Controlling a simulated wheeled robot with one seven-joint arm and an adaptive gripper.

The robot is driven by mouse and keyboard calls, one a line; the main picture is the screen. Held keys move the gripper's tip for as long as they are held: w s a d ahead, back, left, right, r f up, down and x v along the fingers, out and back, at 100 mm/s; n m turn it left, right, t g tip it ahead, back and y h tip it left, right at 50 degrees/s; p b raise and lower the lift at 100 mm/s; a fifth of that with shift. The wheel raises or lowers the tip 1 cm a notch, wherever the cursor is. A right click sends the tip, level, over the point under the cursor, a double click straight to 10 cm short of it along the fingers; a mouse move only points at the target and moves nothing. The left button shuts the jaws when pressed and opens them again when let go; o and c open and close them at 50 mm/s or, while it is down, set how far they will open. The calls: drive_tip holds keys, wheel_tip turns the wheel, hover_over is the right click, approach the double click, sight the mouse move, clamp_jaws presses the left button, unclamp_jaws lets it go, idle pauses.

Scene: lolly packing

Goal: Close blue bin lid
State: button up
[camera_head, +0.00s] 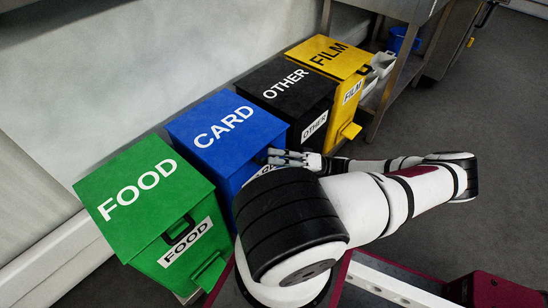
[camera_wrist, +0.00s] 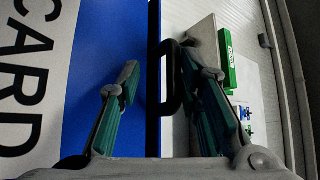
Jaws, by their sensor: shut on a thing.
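The blue CARD bin's lid (camera_head: 226,127) lies flat on top in the head view, level like its neighbours; I see no gap under it. My gripper (camera_head: 272,156) is at the lid's front right edge. In the wrist view, the bin's blue front with its white CARD label (camera_wrist: 28,75) fills the left side. A black handle (camera_wrist: 172,75) stands between my gripper's fingers, and my gripper is shut on it. My arm hides most of the bin's front in the head view.
The green FOOD bin (camera_head: 141,188) stands to the left. The black OTHER bin (camera_head: 285,90) and yellow FILM bin (camera_head: 330,55) stand to the right, close together along the wall. A metal table (camera_head: 395,85) stands beyond. Grey floor (camera_head: 470,115) is open at right.

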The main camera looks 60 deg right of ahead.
drive_tip(key=shift+f, duration=0.2)
drive_tip(key=v, duration=1.2)
drive_tip(key=shift+r, duration=0.2)
